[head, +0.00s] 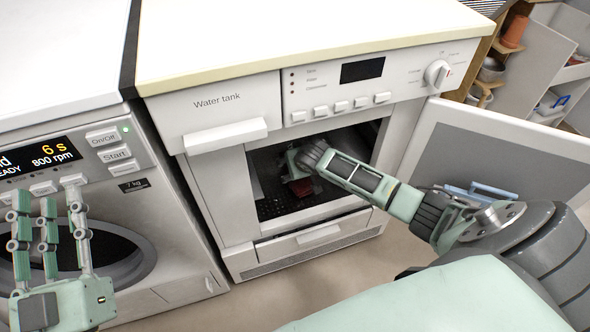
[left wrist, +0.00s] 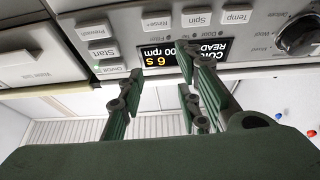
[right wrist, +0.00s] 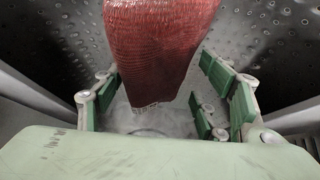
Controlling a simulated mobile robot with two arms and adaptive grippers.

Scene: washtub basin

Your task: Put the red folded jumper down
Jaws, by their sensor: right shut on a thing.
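The red folded jumper (right wrist: 160,50) shows large in the right wrist view, between the fingers of my right gripper (right wrist: 165,100). In the head view a small dark red part of the jumper (head: 301,187) shows just below my right gripper (head: 293,165), inside the open machine (head: 320,225). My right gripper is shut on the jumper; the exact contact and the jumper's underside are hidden. My left gripper (head: 48,215) is empty, with its fingers spread, in front of the washing machine. It also shows open in the left wrist view (left wrist: 165,95).
Perforated metal walls (right wrist: 265,45) surround my right gripper. The machine's door (head: 500,165) stands open to the right, near my right arm. The washing machine (head: 160,220) stands at the left. The white worktop (head: 290,30) above the open machine is clear.

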